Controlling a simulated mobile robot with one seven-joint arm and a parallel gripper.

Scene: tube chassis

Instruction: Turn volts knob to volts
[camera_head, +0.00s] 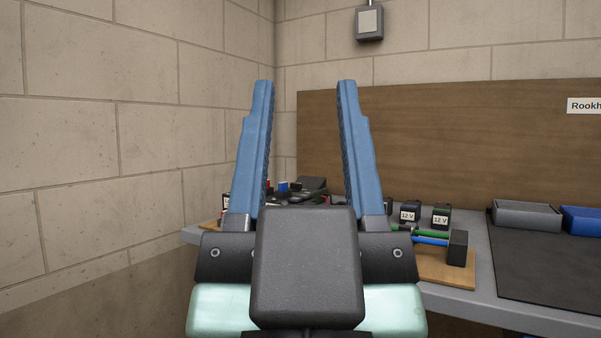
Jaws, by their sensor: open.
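My gripper (305,88) is open and empty, its two blue fingers pointing up in the picture and standing wide apart. It fills the middle foreground, in front of the grey workbench (470,298). Between and behind the fingers, small dark parts with a blue piece (283,187) lie at the back left of the bench. A dark device (312,184) is among them. I cannot make out a volts knob; it may be hidden behind my gripper or too small to tell.
Two dark blocks marked 12 V (408,213) (441,215) stand right of my gripper. Green and blue rods with a dark block (458,248) lie over a wooden board (450,275). A grey tray (527,216), blue tray (583,221) and dark mat (545,265) are at right. Walls close off the left.

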